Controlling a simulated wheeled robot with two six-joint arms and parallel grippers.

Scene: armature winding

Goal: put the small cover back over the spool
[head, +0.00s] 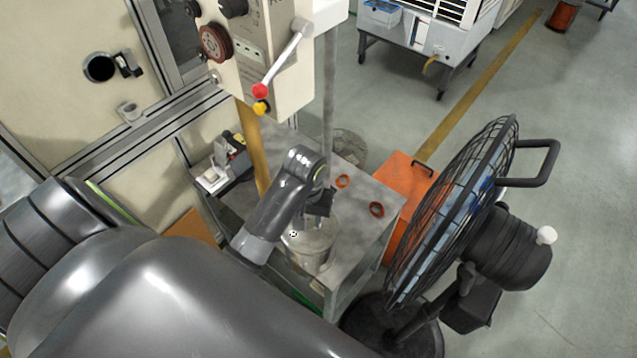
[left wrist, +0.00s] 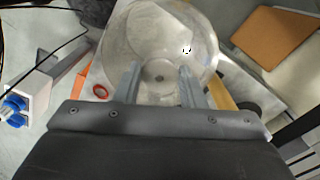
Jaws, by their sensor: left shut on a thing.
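The small cover (head: 318,250) is a clear, round, can-like shell near the front edge of a grey metal table. It also shows in the left wrist view (left wrist: 160,28) as a large transparent round form beyond my fingers. My left gripper (head: 312,220) is over the top of the cover, pointing down, and is shut on it. In the left wrist view the two fingers of my left gripper (left wrist: 158,75) stand apart at the cover's near side. A small black-and-white mark (left wrist: 186,50) shows at the cover. I cannot make out the spool. My right gripper is not in view.
Two orange-brown rings (head: 376,209) lie on the grey table (head: 368,240). A large black fan (head: 455,215) stands to the right, with an orange box (head: 405,180) behind. A cream machine with a red-and-yellow-knobbed lever (head: 280,65) rises behind the table.

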